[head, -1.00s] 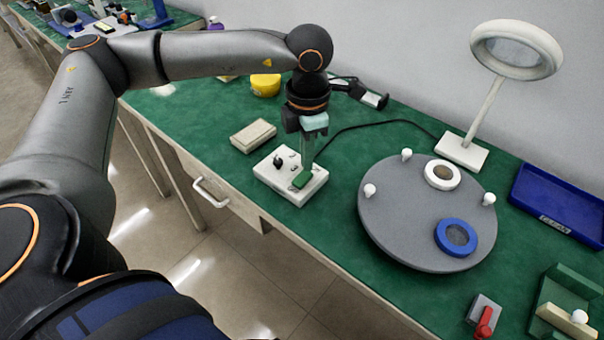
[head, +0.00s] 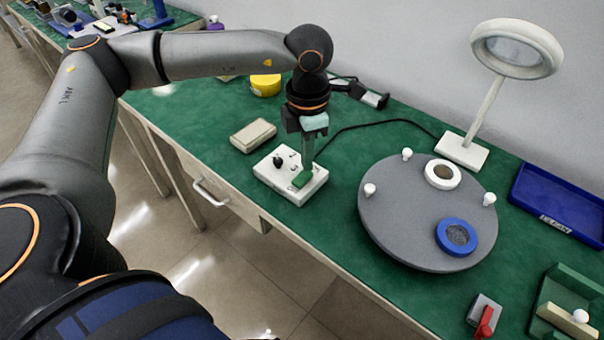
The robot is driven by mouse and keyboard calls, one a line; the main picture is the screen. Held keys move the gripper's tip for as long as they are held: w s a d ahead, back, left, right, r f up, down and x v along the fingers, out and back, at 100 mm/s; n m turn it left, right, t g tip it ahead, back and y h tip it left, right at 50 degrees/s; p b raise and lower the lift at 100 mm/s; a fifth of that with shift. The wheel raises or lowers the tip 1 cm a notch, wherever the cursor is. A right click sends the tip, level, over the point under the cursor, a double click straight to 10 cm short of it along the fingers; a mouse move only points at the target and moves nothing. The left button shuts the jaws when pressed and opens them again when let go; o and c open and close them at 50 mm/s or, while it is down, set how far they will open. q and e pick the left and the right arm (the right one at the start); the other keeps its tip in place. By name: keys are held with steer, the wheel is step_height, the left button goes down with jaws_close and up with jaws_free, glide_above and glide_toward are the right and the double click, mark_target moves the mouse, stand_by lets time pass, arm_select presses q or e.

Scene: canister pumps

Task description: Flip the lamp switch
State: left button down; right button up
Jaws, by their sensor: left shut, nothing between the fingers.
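A white control box (head: 283,183) sits on the green bench top. It carries a black knob (head: 278,162) at its left and a green rocker switch (head: 302,179) at its front right. A black cable runs from near the box to the white ring lamp (head: 517,49), which stands on a square base (head: 461,153). My left gripper (head: 307,168) points down over the box, shut and empty. Its fingertips are at the green switch; I cannot tell whether they touch it. The fingers partly cover the box's right side. My right gripper is not in view.
A round grey plate (head: 400,230) with white pegs, a white ring and a blue ring lies right of the box. A beige block (head: 253,135) lies behind it to the left.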

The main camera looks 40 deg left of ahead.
arm_select(q)
steer(key=shift+f+b, duration=0.75)
steer(key=shift+f, duration=0.2)
stand_by(0.3)
steer(key=shift+r+p, duration=2.35)
steer(key=shift+r, duration=1.2)
